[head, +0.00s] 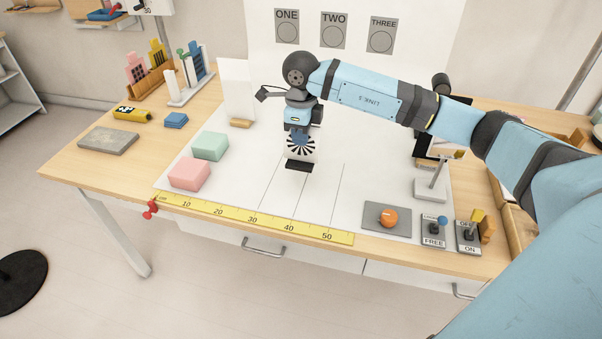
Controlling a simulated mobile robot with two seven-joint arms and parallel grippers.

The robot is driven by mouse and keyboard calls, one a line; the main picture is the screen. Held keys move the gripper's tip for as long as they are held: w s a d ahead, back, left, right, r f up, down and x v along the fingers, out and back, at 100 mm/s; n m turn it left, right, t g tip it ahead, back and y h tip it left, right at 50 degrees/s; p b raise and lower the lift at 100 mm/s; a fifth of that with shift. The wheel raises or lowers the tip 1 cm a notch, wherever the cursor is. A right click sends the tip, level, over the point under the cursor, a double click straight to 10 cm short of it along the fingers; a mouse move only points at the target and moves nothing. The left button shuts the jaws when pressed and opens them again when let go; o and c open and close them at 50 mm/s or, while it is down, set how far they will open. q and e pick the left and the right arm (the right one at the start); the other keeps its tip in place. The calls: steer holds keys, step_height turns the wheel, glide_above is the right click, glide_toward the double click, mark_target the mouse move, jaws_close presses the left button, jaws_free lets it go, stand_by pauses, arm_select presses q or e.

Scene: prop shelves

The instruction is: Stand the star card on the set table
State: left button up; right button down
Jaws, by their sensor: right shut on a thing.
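The star card (301,147), white with a black radiating star and a dark foot (299,166), is upright below my right gripper (298,133). The gripper points down and is shut on the card's upper part, hiding some of it. The card is over the white middle of the set table (130,165), near the thin lines drawn there. I cannot tell whether its foot touches the surface. My left gripper is not in view.
Pink (190,174) and green (210,146) blocks lie left of the card, a blank white panel (238,88) stands behind left. A yellow ruler (255,218) runs along the front. An orange ball (388,218) on a grey plate and switches (433,231) are at the right.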

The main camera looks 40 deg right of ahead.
mark_target(301, 160)
step_height(301, 160, down, 6)
steer(key=shift+f, duration=2.85)
steer(key=c, duration=1.2)
jaws_free()
steer(key=shift+f, duration=0.1)
steer(key=shift+c, duration=0.2)
